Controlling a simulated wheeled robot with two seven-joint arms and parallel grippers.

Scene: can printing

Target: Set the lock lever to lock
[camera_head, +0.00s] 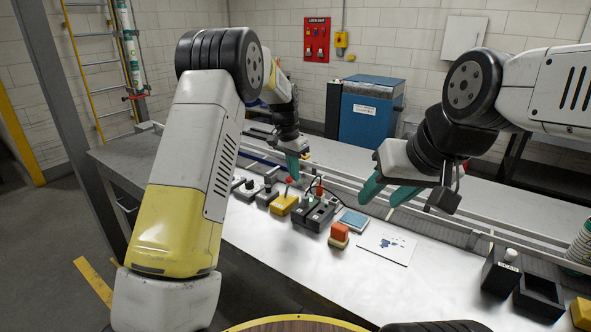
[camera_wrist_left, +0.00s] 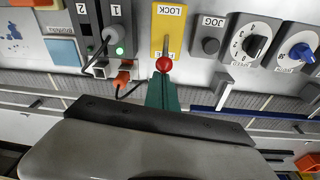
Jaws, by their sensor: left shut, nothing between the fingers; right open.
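The lock lever is a thin rod with a red knob (camera_wrist_left: 164,65) on a yellow base (camera_wrist_left: 157,36) marked LOCK in the left wrist view. The rod leans away from the LOCK label, toward my gripper. The yellow base (camera_head: 283,205) also shows in the head view, among the control boxes. My left gripper (camera_wrist_left: 162,88) is shut and empty, its teal fingertips right at the knob; whether they touch I cannot tell. In the head view my left gripper (camera_head: 293,165) is just above and behind the yellow base. My right gripper (camera_head: 388,190) is open and empty, off to the right.
A JOG button (camera_wrist_left: 210,46) and a SPEED dial (camera_wrist_left: 250,45) flank the lever on one side. Dark switches marked 1 and 2 (camera_head: 314,215) with cables are on the other. An orange-topped stamp (camera_head: 339,235) and a printed white card (camera_head: 386,243) lie further right. A rail runs behind.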

